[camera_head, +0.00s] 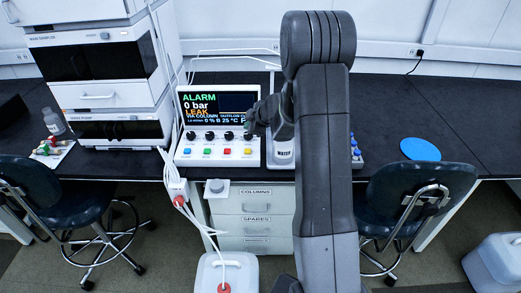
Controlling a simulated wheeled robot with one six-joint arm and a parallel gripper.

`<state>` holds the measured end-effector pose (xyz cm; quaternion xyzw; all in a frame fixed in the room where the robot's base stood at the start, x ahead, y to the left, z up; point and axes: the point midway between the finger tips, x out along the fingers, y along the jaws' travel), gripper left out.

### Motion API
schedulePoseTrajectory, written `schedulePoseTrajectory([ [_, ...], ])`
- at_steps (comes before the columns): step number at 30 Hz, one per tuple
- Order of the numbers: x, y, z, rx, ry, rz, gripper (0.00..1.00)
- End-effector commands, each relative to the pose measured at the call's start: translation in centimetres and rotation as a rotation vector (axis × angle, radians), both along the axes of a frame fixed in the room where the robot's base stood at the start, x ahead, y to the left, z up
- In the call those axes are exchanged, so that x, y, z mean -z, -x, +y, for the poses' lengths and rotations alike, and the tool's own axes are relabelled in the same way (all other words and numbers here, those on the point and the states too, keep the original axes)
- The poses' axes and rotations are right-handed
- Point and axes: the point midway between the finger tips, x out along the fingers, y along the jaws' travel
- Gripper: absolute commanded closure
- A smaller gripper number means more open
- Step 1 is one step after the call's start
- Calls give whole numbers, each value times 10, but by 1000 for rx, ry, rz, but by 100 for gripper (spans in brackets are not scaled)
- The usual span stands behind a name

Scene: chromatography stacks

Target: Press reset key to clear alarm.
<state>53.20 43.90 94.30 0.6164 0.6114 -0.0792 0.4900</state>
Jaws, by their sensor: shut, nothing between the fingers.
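The white control panel (182,158) stands on the black bench left of my arm. Its screen (215,106) reads "ALARM", "0 bar" and "LEAK". The key labels are too small to read, so I cannot tell which is reset. My gripper (250,128) is shut and empty in front of the panel's right side, above the yellow key, covering the screen's lower right corner. Contact with the panel cannot be made out.
A white instrument stack (97,97) stands left of the panel. A blue disc (420,149) lies farther right. Chairs (48,190) (420,195) stand at both sides; a white container (228,272) is in front.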

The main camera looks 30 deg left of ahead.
Motion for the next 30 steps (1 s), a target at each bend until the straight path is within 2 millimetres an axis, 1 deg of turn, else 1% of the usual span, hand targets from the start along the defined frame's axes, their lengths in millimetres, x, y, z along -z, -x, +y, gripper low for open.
schedulePoseTrajectory([
  [11,1,0,0,0,0,0,100],
  [17,8,0,0,0,0,0,100],
  [23,25,0,0,0,0,0,100],
  [30,52,0,0,0,0,0,100],
])
